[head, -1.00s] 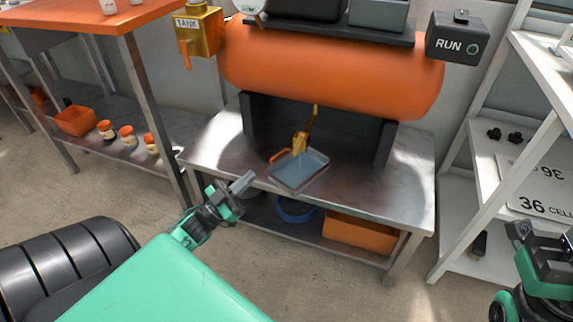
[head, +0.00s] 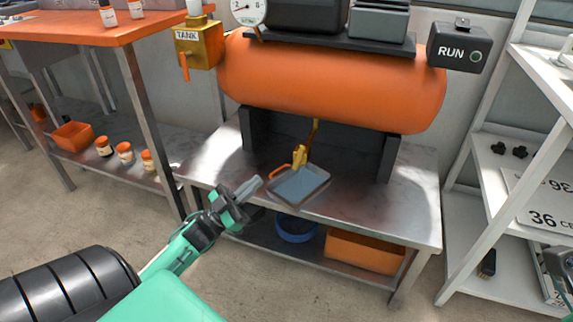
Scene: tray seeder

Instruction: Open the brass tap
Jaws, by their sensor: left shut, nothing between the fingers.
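A brass tap (head: 300,157) hangs under the orange tank on a thin brass pipe. An orange handle (head: 280,171) sits at its lower left. A shallow grey-blue tray (head: 300,186) lies below the tap on the metal bench. My left gripper (head: 249,187) is shut and empty, in front of the bench's front edge, left of the tray and apart from the tap and handle. My right gripper is not visible; only a sliver of my right arm shows at the right edge.
The orange tank (head: 330,85) overhangs the bench (head: 405,205) on dark supports. A brass valve box marked TANK (head: 201,45) with an orange lever hangs at upper left. An orange bin (head: 365,250) and blue bowl (head: 296,228) sit below. A white shelf (head: 478,215) stands right.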

